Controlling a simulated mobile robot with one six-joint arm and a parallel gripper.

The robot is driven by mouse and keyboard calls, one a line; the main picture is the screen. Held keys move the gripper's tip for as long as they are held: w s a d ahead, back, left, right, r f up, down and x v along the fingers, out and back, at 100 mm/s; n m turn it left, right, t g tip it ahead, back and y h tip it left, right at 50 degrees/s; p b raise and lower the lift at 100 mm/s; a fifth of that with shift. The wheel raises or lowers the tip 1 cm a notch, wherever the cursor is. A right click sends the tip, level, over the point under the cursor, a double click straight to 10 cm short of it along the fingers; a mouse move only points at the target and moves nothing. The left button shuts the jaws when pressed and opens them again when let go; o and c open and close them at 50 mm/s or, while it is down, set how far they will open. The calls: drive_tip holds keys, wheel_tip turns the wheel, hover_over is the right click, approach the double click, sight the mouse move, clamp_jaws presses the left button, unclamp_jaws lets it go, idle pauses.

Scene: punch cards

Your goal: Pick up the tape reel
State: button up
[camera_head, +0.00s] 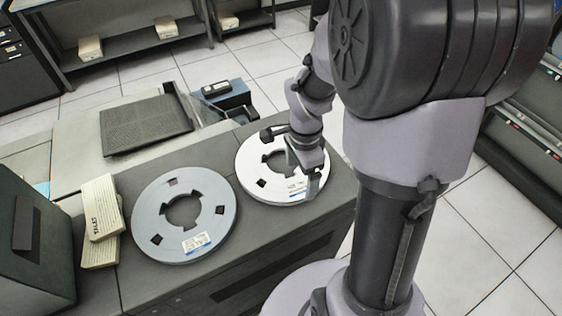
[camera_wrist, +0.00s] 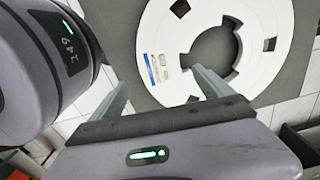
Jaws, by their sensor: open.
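Two tape reels lie flat on the grey cabinet top in the head view. The grey-blue reel (camera_head: 217,196) is on the left, with a label near its front edge. The white reel (camera_head: 250,183) is on the right, partly hidden by my wrist and gripper. My gripper (camera_head: 314,186) is at the right front edge of the white reel. In the wrist view the white reel (camera_wrist: 262,72) shows its open hub, dark square holes and a blue-white label. Contact cannot be told.
Stacked card boxes (camera_head: 100,222) stand left of the grey-blue reel, beside a dark cabinet (camera_head: 25,240). A dark ribbed panel (camera_head: 146,124) and a small dark device (camera_head: 216,89) are behind. Shelves (camera_head: 140,45) stand at the back. The cabinet top (camera_head: 150,280) ends at the right.

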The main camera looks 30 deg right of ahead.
sight(297, 187)
drive_tip(key=f, duration=0.1)
drive_tip(key=f+b, duration=0.1)
drive_tip(key=f, duration=0.2)
drive_tip(key=shift+a+f, duration=0.25)
drive_tip(key=shift+a, duration=0.05)
drive_tip(key=shift+w+r, duration=0.1)
clamp_jaws()
